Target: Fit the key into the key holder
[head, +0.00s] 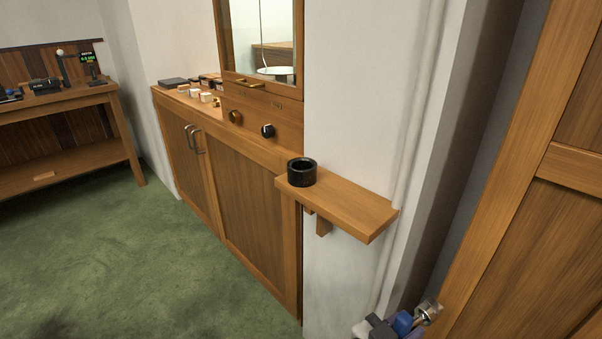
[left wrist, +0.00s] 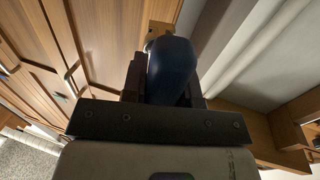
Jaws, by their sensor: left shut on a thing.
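My left gripper (head: 400,326) is at the bottom right of the head view, beside the wooden door. It is shut on a dark blue rounded piece (head: 403,322), apparently the key's handle. In the left wrist view the blue piece (left wrist: 172,70) sits between the dark fingers and hides most of what lies beyond. A round metal fitting (head: 428,312) shows at the door's edge, right by the blue piece; it may be the key holder. I cannot tell whether the two touch. The key's shaft is not clearly visible. My right gripper is not in view.
A wooden wall shelf (head: 345,207) bears a black cup (head: 301,172). A wooden door (head: 530,220) stands close on the right. A low cabinet (head: 254,215) with small items on top runs along the wall. A workbench (head: 60,100) stands far left; the green floor is clear.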

